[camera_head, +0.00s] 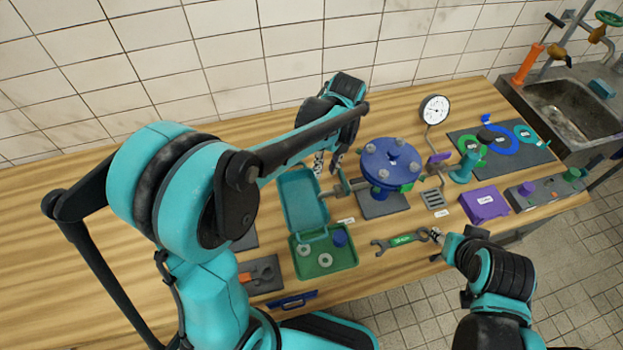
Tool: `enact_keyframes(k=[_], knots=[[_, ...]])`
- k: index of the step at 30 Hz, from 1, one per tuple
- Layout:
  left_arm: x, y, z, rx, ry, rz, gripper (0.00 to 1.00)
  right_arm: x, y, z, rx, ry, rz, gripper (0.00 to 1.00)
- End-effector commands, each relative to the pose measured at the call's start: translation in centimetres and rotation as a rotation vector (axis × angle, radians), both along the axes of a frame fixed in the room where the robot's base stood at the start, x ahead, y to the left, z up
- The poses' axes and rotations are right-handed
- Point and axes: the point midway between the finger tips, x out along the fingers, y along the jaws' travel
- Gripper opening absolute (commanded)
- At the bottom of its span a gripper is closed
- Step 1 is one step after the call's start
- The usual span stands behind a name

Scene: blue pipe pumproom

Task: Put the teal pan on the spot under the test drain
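A shallow teal pan (299,203) with a raised rim is left of the blue flanged vessel (391,160), directly behind a green tray (327,268). It looks tilted, and its near edge meets or overlaps the tray. My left gripper (328,164) points down just beyond the pan's far right corner. Its fingers look apart, with nothing clearly between them; I cannot tell whether one touches the pan. A small pipe fitting (342,187) sticks out left of the vessel. My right gripper (437,236) is by the right end of a green-handled wrench (402,240); its finger opening is unclear.
The green tray holds washers and a blue cup (340,238). A dark plate (384,207) lies under the vessel. A grate (433,199), purple box (485,207) and pressure gauge (435,110) stand right. A sink (563,108) is far right. Bare wood shows at left.

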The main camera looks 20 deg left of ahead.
Motion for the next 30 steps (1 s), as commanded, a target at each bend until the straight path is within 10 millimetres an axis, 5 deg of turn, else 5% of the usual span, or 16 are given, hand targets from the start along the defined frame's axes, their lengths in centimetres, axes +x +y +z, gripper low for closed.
enact_keyframes(k=[9,18,24,30], knots=[[-5.9,2.3,4.8,-0.141,-0.322,0.96,0.26,0.0,0.0,0.0,0.0,0.0,0.0,0.4],[-11.6,3.8,5.8,-0.516,-0.469,1.966,0.26,0.0,0.0,0.0,0.0,0.0,0.0,0.4],[-13.1,4.2,5.5,-0.706,-0.442,2.312,0.26,0.0,0.0,0.0,0.0,0.0,0.0,0.4],[-13.3,4.2,5.5,-0.746,-0.428,2.381,0.26,0.0,0.0,0.0,0.0,0.0,0.0,0.4]])
